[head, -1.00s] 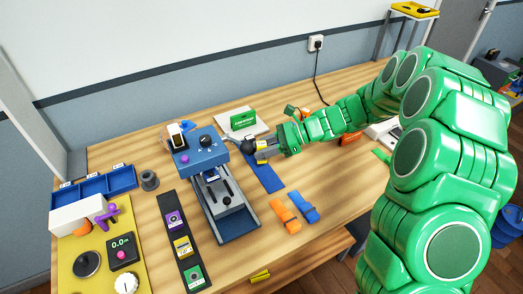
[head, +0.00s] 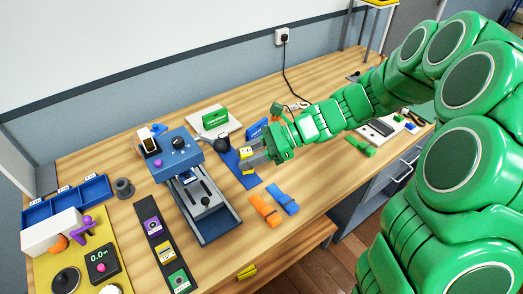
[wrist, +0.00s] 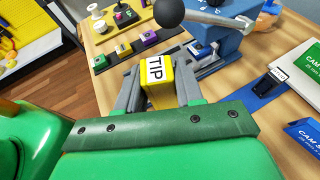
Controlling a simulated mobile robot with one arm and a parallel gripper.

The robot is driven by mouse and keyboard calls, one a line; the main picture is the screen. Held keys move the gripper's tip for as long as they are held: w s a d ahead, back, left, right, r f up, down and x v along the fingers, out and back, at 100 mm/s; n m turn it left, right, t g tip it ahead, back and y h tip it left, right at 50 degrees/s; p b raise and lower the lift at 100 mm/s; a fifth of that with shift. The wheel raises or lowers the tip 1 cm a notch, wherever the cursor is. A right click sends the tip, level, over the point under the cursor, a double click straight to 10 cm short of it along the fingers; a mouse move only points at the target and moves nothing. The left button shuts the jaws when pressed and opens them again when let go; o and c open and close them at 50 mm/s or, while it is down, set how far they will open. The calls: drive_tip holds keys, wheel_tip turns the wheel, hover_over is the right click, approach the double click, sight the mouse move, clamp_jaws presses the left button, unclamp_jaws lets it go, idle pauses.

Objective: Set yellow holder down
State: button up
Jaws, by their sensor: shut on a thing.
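The yellow holder, a small block marked TIP, (wrist: 157,82) is between the two grey fingers of my gripper (wrist: 160,88) in the wrist view. In the head view my gripper (head: 248,160) is above the blue strip on the bench (head: 249,180), and yellow parts of the holder (head: 246,151) show at its fingers. The gripper is shut on the holder. The holder's underside is hidden, so I cannot tell whether it touches anything below.
A blue press (head: 178,150) with a black ball knob (head: 222,144) stands close left of my gripper. A dark strip (head: 152,226) with purple, yellow and green squares lies further left. Orange (head: 265,210) and blue (head: 284,199) straps lie in front. Bare wood shows to the right.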

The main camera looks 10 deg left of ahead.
drive_tip(key=w+d+m+t, duration=0.3)
drive_tip(key=d+m+t, duration=0.2)
drive_tip(key=d, duration=1)
drive_tip(key=w+d+m+t, duration=0.35)
drive_tip(key=d+t, duration=0.25)
drive_tip(key=d, duration=0.8)
drive_tip(key=shift+m, duration=0.35)
drive_tip(key=w+f, duration=0.3)
drive_tip(key=w, duration=0.1)
drive_tip(key=w+f, duration=0.3)
drive_tip(key=w, duration=0.1)
drive_tip(key=w+d+f, duration=0.1)
drive_tip(key=w+f, duration=0.2)
drive_tip(key=w, duration=0.1)
drive_tip(key=shift+w, duration=0.15)
drive_tip(key=shift+w+f, duration=0.4)
drive_tip(key=shift+f, duration=1.6)
drive_tip(key=shift+f, duration=0.1)
drive_tip(key=o, duration=1.1)
